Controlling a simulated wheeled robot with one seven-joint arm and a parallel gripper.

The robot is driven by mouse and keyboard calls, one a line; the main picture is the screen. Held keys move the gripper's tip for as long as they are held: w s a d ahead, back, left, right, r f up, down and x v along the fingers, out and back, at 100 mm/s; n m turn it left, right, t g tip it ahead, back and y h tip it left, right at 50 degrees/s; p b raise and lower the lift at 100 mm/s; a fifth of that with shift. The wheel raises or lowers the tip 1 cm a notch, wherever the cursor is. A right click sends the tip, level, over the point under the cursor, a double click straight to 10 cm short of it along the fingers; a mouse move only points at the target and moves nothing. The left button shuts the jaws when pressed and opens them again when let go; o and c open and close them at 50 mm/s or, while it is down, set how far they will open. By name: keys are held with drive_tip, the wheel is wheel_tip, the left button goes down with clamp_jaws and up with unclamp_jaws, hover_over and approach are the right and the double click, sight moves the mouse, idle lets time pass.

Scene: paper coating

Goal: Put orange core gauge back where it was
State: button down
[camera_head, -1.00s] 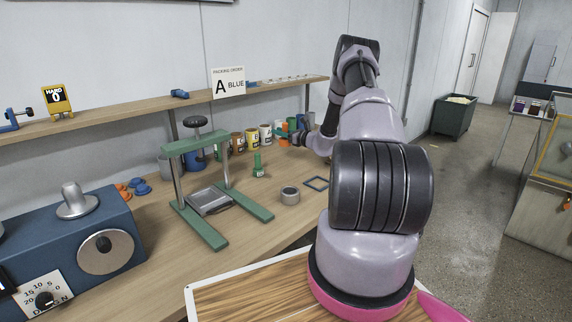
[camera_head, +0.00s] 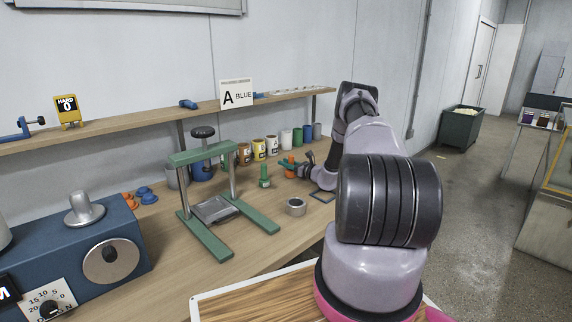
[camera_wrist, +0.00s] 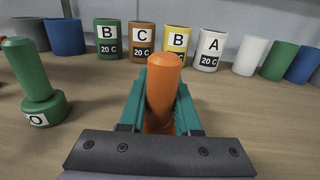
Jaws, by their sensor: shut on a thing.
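My gripper (camera_wrist: 161,112) is shut on the orange core gauge (camera_wrist: 164,75), with teal fingers on either side of its upright handle. The gauge's lower end is hidden, so I cannot tell whether it touches the bench. In the head view, the orange gauge (camera_head: 290,161) and my gripper (camera_head: 298,168) are over the bench, right of the green gauge (camera_head: 264,176). The green gauge stands upright on a round base, and it shows at the left of the wrist view (camera_wrist: 35,85).
A row of labelled cups (camera_wrist: 141,40) stands behind my gripper along the wall. The green press frame (camera_head: 205,155) stands to the left. A grey ring (camera_head: 296,207) and a dark square frame (camera_head: 322,196) lie nearer. Bench between gauge and cups is clear.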

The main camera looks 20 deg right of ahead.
drive_tip(key=shift+f, duration=0.1)
drive_tip(key=c, duration=0.6)
unclamp_jaws()
